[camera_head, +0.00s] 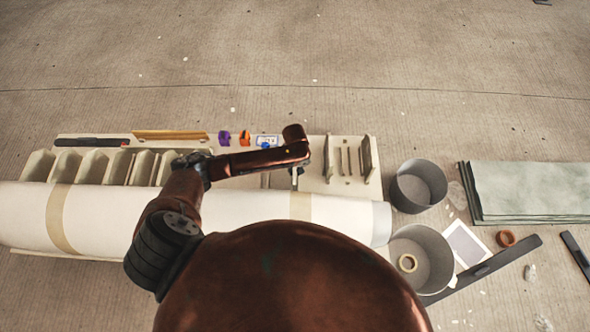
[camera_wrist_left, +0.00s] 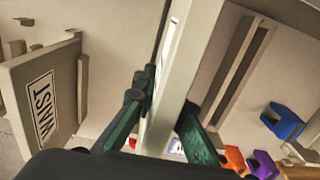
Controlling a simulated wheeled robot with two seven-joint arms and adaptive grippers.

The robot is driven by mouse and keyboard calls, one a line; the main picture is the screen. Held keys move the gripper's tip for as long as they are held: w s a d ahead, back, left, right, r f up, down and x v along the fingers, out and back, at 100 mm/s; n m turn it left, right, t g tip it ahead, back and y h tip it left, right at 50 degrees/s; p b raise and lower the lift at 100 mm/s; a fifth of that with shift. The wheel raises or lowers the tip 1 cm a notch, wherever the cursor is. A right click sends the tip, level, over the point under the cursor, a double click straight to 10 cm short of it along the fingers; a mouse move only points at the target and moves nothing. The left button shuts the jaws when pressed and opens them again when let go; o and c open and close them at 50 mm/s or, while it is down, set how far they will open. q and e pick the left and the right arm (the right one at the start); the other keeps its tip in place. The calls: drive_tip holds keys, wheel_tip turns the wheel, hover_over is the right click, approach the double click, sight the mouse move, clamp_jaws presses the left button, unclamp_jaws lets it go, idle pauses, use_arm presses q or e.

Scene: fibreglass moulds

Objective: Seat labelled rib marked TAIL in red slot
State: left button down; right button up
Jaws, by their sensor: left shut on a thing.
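My left gripper (camera_wrist_left: 165,112) has green fingers that are shut on a cream rib (camera_wrist_left: 182,60) in the left wrist view. The held rib is seen nearly edge-on, and its label is too steeply angled to read. In the head view my left arm reaches over the cream board (camera_head: 312,146), and a pale narrow edge (camera_head: 295,180) shows below the wrist. A standing rib (camera_wrist_left: 45,95) at left in the wrist view carries a label that seems to read WAIST. Orange (camera_wrist_left: 236,160), purple (camera_wrist_left: 264,164) and blue (camera_wrist_left: 283,121) clips show at right. I cannot make out a red slot.
Upright ribs (camera_head: 368,158) stand at the board's right end. A white roll (camera_head: 250,208) lies along its front. Grey tubs (camera_head: 418,187) and a folded green cloth stack (camera_head: 530,190) lie to the right. The floor behind the board is mostly clear.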

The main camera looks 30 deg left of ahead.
use_arm(q)
drive_tip(key=shift+f+b, duration=0.7)
drive_tip(key=shift+f, duration=1.3)
drive_tip(key=c, duration=1.9)
unclamp_jaws()
wheel_tip(320, 180, up, 12)
